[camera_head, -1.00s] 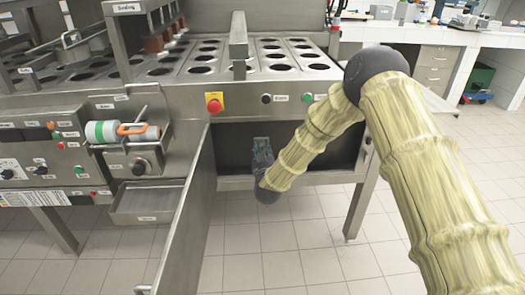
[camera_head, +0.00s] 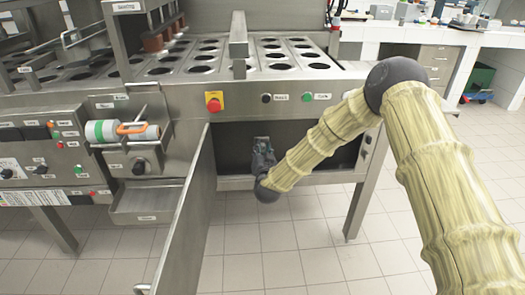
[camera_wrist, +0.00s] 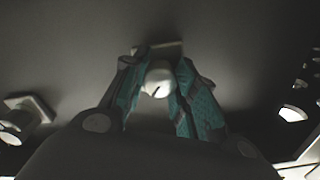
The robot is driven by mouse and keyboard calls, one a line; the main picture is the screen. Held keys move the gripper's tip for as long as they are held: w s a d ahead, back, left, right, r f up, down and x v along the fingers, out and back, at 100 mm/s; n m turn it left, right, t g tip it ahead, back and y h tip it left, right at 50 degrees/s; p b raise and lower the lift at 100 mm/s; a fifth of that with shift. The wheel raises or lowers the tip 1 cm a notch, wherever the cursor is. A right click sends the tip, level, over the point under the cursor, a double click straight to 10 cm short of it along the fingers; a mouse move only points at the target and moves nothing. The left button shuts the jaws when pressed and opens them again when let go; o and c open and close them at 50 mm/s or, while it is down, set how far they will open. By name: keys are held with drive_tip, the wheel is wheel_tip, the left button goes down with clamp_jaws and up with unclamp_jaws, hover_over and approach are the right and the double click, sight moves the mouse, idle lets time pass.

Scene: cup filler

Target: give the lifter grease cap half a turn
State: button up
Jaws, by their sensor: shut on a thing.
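In the wrist view, a pale round cap (camera_wrist: 158,80) with a dark mark on its face sits between the teal finger pads of my gripper (camera_wrist: 158,92). The fingers are shut on it from both sides. Part of a square plate shows behind the cap. No label is readable there, so I cannot confirm its name. In the head view, my gripper (camera_head: 262,150) reaches into the dark open compartment (camera_head: 235,138) under the machine top. The cap is hidden in that view.
The open metal door (camera_head: 180,225) stands left of my arm. The compartment's lower edge lies under my wrist. In the wrist view, another pale fitting on a square plate (camera_wrist: 25,112) is at the left, and bright round parts (camera_wrist: 292,113) are at the right.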

drive_tip(key=m, duration=0.3)
drive_tip(key=shift+f+m+b, duration=0.1)
drive_tip(key=shift+m+b, duration=0.2)
drive_tip(key=shift+m, duration=0.1)
drive_tip(key=m+b, duration=0.1)
drive_tip(key=m, duration=0.2)
drive_tip(key=shift+d+m, duration=0.1)
drive_tip(key=shift+m, duration=0.2)
drive_tip(key=m+b, duration=0.1)
drive_tip(key=m, duration=0.1)
drive_tip(key=shift+f+m, duration=0.1)
drive_tip(key=shift+m, duration=0.3)
drive_tip(key=m+b, duration=0.2)
drive_tip(key=m, duration=0.2)
drive_tip(key=shift+m, duration=0.3)
drive_tip(key=m+b, duration=0.2)
drive_tip(key=m, duration=0.1)
drive_tip(key=shift+m, duration=0.3)
drive_tip(key=m+b, duration=0.2)
drive_tip(key=m, duration=0.1)
drive_tip(key=shift+f+m, duration=0.1)
drive_tip(key=shift+m, duration=0.2)
drive_tip(key=m+b, duration=0.3)
drive_tip(key=m, duration=0.1)
drive_tip(key=shift+m+b, duration=0.85)
drive_tip(key=shift+m, duration=0.45)
drive_tip(key=shift+r, duration=0.2)
